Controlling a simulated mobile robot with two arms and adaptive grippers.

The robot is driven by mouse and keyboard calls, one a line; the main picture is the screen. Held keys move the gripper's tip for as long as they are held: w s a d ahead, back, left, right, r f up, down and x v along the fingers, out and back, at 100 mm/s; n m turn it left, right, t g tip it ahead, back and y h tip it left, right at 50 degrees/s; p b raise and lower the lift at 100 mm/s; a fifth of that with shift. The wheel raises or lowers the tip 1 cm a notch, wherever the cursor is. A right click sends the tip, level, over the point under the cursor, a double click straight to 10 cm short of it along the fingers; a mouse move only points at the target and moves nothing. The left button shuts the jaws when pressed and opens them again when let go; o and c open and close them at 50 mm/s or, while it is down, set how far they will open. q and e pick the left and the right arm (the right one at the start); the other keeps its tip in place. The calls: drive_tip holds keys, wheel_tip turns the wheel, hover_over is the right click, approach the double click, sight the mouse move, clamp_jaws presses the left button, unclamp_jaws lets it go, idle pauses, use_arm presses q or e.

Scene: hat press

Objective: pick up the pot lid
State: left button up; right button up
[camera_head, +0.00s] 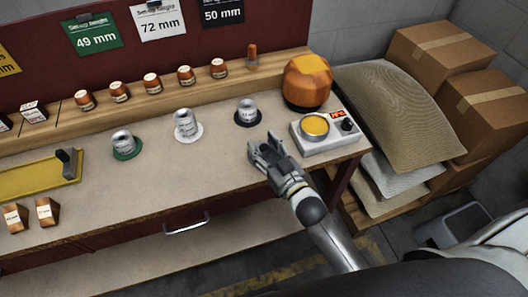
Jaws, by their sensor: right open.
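A small round metal pot with a flat yellow top (315,125) sits on a white heater-like device with a red display (325,142) at the right end of the bench. I cannot tell whether the yellow top is a lid or the pot's contents. My right gripper (262,143) is open and empty, to the left of this device and apart from it, over the bench top. Its fingers point toward the back of the bench. My left gripper is not in view.
Metal cylinders on round bases stand mid-bench, one (247,112) just beyond my right gripper. A yellow tray (40,178) lies at left. Sacks (405,105) and cardboard boxes (437,55) crowd the right. The bench's front middle is clear.

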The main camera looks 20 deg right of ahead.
clamp_jaws()
idle(0.3)
drive_tip(key=shift+r, duration=0.15)
